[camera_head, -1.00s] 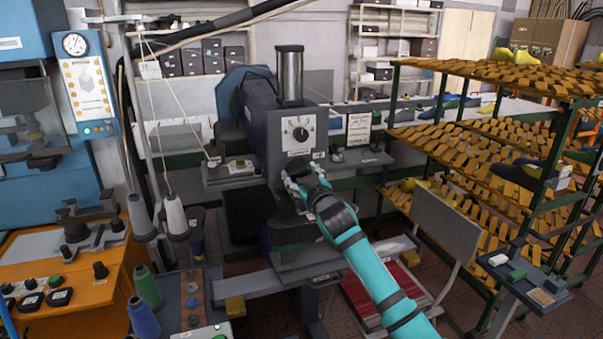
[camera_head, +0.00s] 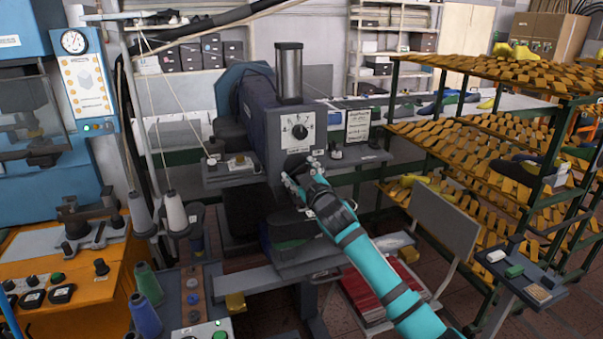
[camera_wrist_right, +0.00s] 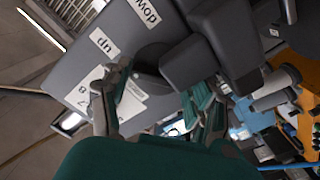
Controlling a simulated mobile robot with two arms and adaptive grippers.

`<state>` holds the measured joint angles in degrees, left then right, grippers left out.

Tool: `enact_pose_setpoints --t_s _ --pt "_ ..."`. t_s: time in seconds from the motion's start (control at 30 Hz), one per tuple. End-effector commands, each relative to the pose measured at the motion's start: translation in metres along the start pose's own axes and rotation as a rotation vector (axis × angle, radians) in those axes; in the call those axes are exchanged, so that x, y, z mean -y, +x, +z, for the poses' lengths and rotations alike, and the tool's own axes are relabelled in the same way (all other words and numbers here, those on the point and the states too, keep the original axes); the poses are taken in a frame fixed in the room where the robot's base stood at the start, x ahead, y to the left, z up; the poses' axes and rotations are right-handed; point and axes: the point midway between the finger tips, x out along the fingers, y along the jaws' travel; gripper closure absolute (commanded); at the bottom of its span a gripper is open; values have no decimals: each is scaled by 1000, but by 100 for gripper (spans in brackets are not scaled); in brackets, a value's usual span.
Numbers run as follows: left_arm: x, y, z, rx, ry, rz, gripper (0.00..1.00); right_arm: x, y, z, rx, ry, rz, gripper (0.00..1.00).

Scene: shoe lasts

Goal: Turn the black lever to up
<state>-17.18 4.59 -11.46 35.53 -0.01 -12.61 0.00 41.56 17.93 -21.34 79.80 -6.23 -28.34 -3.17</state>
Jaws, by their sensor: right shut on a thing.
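The black lever (camera_wrist_right: 190,62) shows in the right wrist view as a dark, blocky handle beside a grey panel. The panel carries an "up" label (camera_wrist_right: 104,42) and a "down" label (camera_wrist_right: 144,13), both seen turned. My right gripper (camera_wrist_right: 158,100) has its fingers around the lever's near part; the exact contact is partly hidden. In the head view my right gripper (camera_head: 292,182) is at the front of the grey machine (camera_head: 262,130), below its dial plate, and hides the lever. My left gripper is not in view.
A white plate with a black dial (camera_head: 299,132) is above my right gripper. An orange machine (camera_head: 110,260) and thread cones (camera_head: 175,212) are at the left.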

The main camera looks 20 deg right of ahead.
Motion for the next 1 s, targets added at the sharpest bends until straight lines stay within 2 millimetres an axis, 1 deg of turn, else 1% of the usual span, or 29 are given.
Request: enact_pose_setpoints --t_s 0.03,0.07,0.23,0.27,0.53,0.67,0.77,1.0 --pt "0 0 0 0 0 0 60 0 0 0 0 -4 1 73" --pt "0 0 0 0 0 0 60 0 0 0 0 -4 1 39" --pt "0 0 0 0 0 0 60 0 0 0 0 -3 1 17" --pt "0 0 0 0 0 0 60 0 0 0 0 -3 1 15" --pt "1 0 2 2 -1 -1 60 0 -1 0 0 -1 0 15" --pt "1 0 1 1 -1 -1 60 1 -10 1 1 -1 0 15" --pt "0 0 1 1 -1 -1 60 1 -24 1 0 -1 0 15" --pt "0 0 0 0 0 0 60 0 -75 1 0 -2 0 15"
